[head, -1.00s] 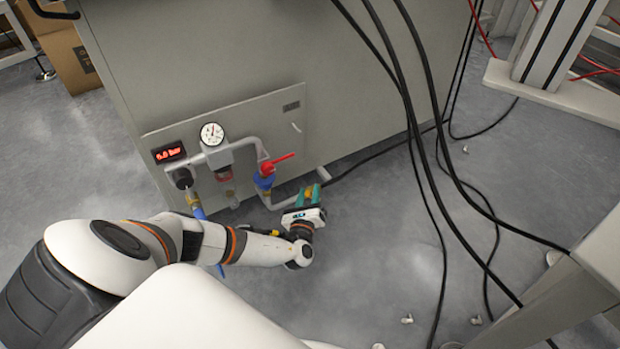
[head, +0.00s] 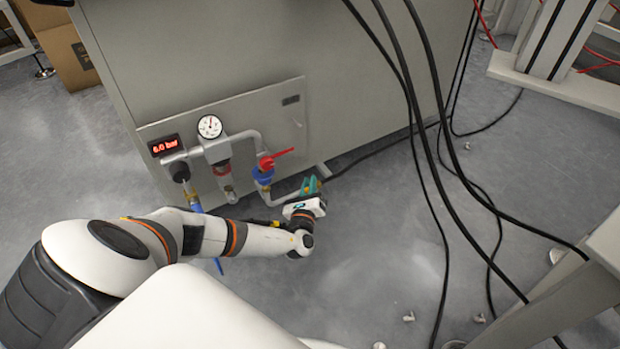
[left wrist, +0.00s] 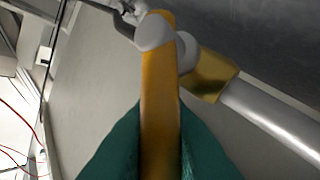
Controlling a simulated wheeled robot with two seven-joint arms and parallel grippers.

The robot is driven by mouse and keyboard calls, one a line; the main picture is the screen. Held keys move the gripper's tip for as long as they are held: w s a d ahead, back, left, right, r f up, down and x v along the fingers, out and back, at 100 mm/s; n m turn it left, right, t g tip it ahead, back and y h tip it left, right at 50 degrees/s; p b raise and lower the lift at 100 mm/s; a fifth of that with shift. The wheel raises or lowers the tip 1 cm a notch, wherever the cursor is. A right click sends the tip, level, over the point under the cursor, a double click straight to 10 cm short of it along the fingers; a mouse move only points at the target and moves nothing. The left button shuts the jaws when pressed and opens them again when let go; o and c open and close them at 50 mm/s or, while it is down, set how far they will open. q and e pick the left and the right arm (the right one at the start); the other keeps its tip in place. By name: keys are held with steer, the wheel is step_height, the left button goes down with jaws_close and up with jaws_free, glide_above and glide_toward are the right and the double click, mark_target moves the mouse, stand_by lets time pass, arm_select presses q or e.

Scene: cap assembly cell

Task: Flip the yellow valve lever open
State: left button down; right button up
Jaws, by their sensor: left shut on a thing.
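The yellow valve lever (left wrist: 158,100) shows large in the left wrist view, running up to a grey rounded hub (left wrist: 155,32) on the valve. My left gripper (head: 311,184) has teal fingers, which lie on both sides of the lever and are shut on it. In the head view the gripper is low at the panel, at the end of a grey pipe (head: 283,200), and its fingers mostly hide the lever. A brass fitting (left wrist: 213,76) joins the valve to a silver pipe (left wrist: 268,115). My right gripper is not in view.
The panel on the grey cabinet (head: 280,50) carries a red display (head: 165,146) reading 6.0 bar, a round gauge (head: 210,127) and a red-handled valve (head: 266,163) with a blue body. Black cables (head: 420,130) hang at the right. The floor right of the gripper is mostly clear.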

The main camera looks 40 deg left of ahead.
arm_select(q)
steer(key=shift+s+a+f+n+t+y+b, duration=0.1)
steer(key=shift+s+f+n+t+y+b, duration=0.15)
steer(key=shift+n+b, duration=0.3)
steer(key=shift+s+f+n+t+y+b, duration=0.1)
steer(key=shift+n+t+y+b, duration=0.2)
steer(key=shift+b, duration=0.35)
steer(key=shift+r, duration=0.1)
steer(key=c, duration=1.4)
jaws_free()
